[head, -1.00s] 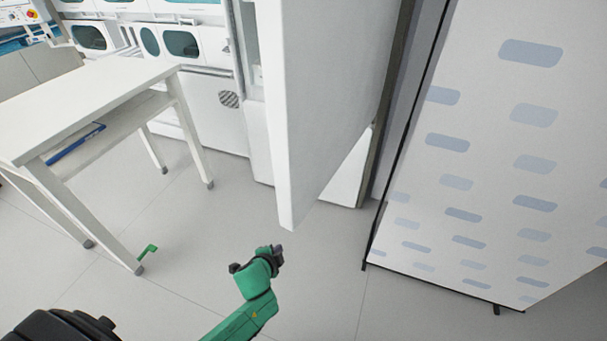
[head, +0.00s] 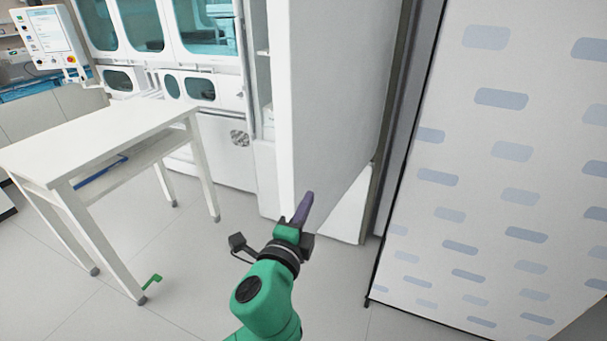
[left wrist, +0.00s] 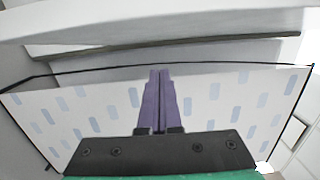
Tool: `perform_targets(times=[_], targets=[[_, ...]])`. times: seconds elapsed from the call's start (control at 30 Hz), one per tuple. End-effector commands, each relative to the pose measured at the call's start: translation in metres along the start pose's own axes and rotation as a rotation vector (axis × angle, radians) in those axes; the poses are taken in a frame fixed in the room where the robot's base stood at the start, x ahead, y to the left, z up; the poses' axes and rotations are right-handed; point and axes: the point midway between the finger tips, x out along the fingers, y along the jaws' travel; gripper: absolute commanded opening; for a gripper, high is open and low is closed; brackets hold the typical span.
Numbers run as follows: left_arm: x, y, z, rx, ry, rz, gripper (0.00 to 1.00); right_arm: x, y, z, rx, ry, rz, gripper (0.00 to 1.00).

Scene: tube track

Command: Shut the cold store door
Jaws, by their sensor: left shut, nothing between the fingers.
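The cold store door (head: 335,95) is a tall white panel that stands open, swung out towards me, with its free edge at the left. Its top is out of the picture. In the head view my left gripper (head: 306,207) overlaps the door's lower part; I cannot tell whether it touches. Its purple fingers are shut and empty. In the left wrist view the fingers (left wrist: 160,100) are together, and a white panel that looks like the door (left wrist: 160,22) crosses the top, apart from the fingertips. My right gripper is not in view.
A white table (head: 105,137) stands at the left, with a small green handle-like piece (head: 151,282) by its leg. A white panel with blue-grey patches (head: 490,190) stands at the right. White cabinets (head: 228,150) are behind. Grey floor (head: 190,285) is free between.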

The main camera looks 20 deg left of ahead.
Motion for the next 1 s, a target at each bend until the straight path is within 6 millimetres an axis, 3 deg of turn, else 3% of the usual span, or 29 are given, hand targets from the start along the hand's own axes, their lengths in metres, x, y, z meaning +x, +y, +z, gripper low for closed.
perform_targets(times=[0.43, 0.63, 1.0], targets=[[0.094, -0.003, 0.001, -0.002, -0.002, 0.002, 0.00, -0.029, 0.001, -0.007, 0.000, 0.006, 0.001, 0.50], [0.100, -0.001, 0.033, -0.001, -0.002, 0.004, 0.00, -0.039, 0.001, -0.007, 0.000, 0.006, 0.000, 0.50], [0.101, 0.002, 0.040, -0.003, 0.000, 0.003, 0.00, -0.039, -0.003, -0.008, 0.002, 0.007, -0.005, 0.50]])
